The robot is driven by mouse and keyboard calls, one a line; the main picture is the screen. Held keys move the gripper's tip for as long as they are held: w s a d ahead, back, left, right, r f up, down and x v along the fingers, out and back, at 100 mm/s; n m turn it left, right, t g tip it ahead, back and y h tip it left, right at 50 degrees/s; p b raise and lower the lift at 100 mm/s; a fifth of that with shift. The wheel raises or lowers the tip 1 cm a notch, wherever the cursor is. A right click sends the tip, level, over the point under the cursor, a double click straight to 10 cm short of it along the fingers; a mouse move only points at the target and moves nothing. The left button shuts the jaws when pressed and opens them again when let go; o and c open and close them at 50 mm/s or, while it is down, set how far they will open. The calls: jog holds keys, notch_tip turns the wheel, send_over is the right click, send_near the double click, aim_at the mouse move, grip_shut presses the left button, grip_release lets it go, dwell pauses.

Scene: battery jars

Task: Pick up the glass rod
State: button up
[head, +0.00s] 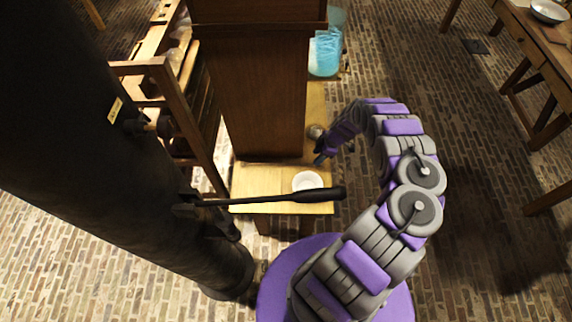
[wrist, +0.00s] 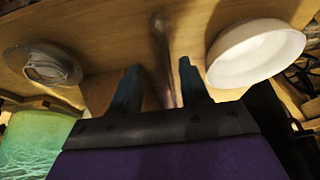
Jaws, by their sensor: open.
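My gripper (wrist: 158,78) is open in the wrist view, its two dark fingers spread apart close to the wooden table. A thin, faint, pale streak that looks like the glass rod (wrist: 160,42) runs lengthwise between the fingers; the jaws are not shut on it. Its near end is hidden behind the gripper body. In the head view my gripper (head: 320,159) is low over the table beside the tall wooden box, and I cannot make out the rod there.
A white bowl (wrist: 256,52) stands right of my fingers; it also shows in the head view (head: 306,181). A grey, round glassy piece (wrist: 44,66) is at left, near a green-blue jar (wrist: 30,145). The tall wooden box (head: 262,85) and a black-handled lever (head: 290,196) crowd the table (head: 250,180).

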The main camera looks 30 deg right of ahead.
aim_at(309, 164)
jog(key=a, duration=0.2)
jog(key=a+f, duration=0.1)
jog(key=a, duration=0.1)
jog(key=shift+w+f+b, duration=0.15)
jog(key=shift+f+b, duration=0.05)
jog(key=shift+b, duration=0.1)
jog(key=f, duration=0.1)
jog(key=d+f, duration=0.1)
jog(key=f, duration=0.1)
jog(key=shift+w+d+f+b, duration=0.3)
jog(key=shift+w+d+b, duration=0.1)
jog(key=shift+s+d, duration=0.1)
jog(key=shift+d, duration=0.05)
jog(key=shift+a, duration=0.55)
jog(key=shift+c, duration=0.8)
jog(key=shift+a+r, duration=0.15)
jog(key=shift+a, duration=0.35)
jog(key=c, duration=0.3)
jog(key=shift+d, duration=0.1)
jog(key=c, duration=0.3)
jog(key=shift+d, duration=0.35)
grip_shut()
